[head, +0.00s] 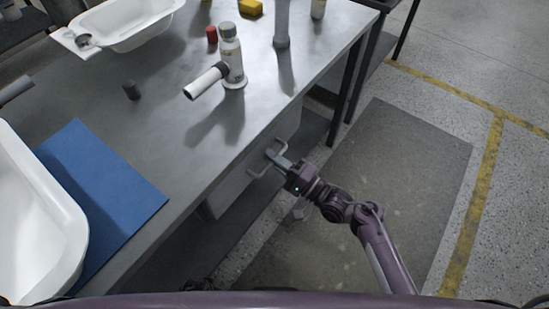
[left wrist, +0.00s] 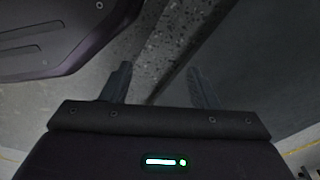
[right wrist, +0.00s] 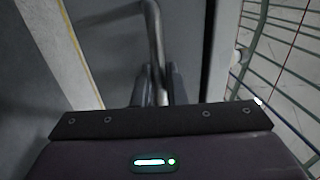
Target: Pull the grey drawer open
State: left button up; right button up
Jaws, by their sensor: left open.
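The grey drawer (head: 236,184) sits under the table's front edge, with a bent metal bar handle (head: 257,174) on its front. I cannot tell whether it stands out at all. My right gripper (head: 276,157) is at the handle. In the right wrist view the handle bar (right wrist: 154,35) runs down between the right fingers (right wrist: 157,86), which are close together on it. My left gripper is outside the head view. In the left wrist view its fingers (left wrist: 158,84) are apart with nothing between them.
A grey floor mat (head: 385,170) lies before the table, with yellow floor lines beyond.

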grip_shut()
jog(key=shift+s+d, duration=0.15)
jog(key=shift+d, duration=0.05)
pick_arm(q)
jog(key=s+a+p, duration=0.2)
jog(key=s+p, duration=0.5)
jog(key=s, duration=0.5)
jog(key=shift+a+g+p, duration=0.15)
jog(key=shift+g+p, duration=0.15)
jog(key=shift+g, duration=0.1)
pick_arm(e)
jog(key=r+v, duration=0.2)
jog(key=v, duration=1.1)
jog(key=r+v, duration=0.3)
jog(key=v, duration=1)
jog(key=shift+v, duration=0.9)
pick_arm(q)
jog(key=shift+r, duration=0.1)
pick_arm(e)
jog(key=shift+s+r, duration=0.1)
jog(key=shift+r, duration=0.05)
jog(key=shift+o, duration=1.9)
grip_release()
